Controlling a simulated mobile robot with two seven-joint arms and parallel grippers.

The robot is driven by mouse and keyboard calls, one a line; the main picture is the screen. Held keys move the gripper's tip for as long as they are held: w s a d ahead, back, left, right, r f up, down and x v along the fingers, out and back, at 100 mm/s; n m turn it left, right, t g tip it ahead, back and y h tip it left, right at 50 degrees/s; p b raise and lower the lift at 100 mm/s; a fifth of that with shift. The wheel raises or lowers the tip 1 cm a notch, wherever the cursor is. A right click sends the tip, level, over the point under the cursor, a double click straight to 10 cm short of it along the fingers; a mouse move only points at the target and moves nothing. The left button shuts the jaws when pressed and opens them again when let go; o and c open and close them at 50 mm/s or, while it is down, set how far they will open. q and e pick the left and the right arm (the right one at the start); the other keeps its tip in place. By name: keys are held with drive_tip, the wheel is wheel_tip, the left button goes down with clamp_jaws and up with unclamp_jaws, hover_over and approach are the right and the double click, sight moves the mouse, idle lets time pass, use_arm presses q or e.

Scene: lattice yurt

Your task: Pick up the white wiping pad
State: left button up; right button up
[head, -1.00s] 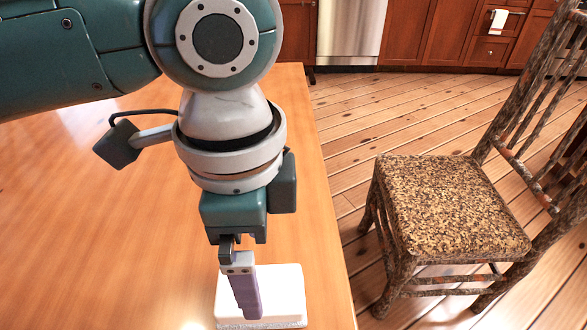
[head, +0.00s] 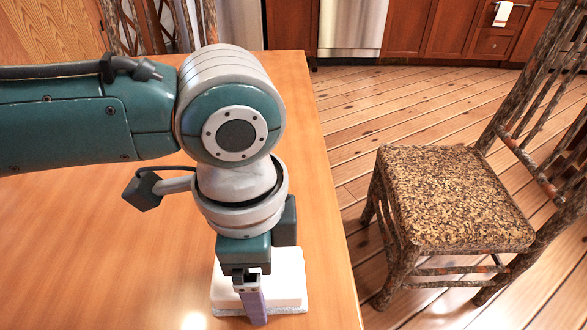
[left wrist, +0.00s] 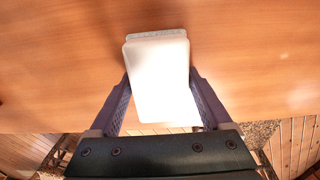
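The white wiping pad (head: 286,282) lies on the wooden table near its right edge. It is a white block with a greyish speckled underside showing along its edge. My left gripper (head: 255,318) points down over the pad; one purple-grey finger shows in front of it, and the other finger is hidden in the head view. In the left wrist view the pad (left wrist: 160,80) sits between the two fingers of the open gripper (left wrist: 158,76), one at each side. Whether the fingertips touch its sides is hard to tell. My right gripper is in neither view.
The wooden table (head: 90,250) is bare around the pad, with its edge close on the right. A bark-framed chair (head: 450,200) with a speckled seat stands right of the table on the plank floor. Cabinets (head: 455,35) line the back.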

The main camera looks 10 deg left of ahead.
use_arm(q)
drive_tip(key=c, duration=0.9)
drive_tip(key=shift+o, duration=0.2)
drive_tip(key=shift+r, duration=0.1)
wheel_tip(320, 180, up, 20)
drive_tip(key=p, duration=0.5)
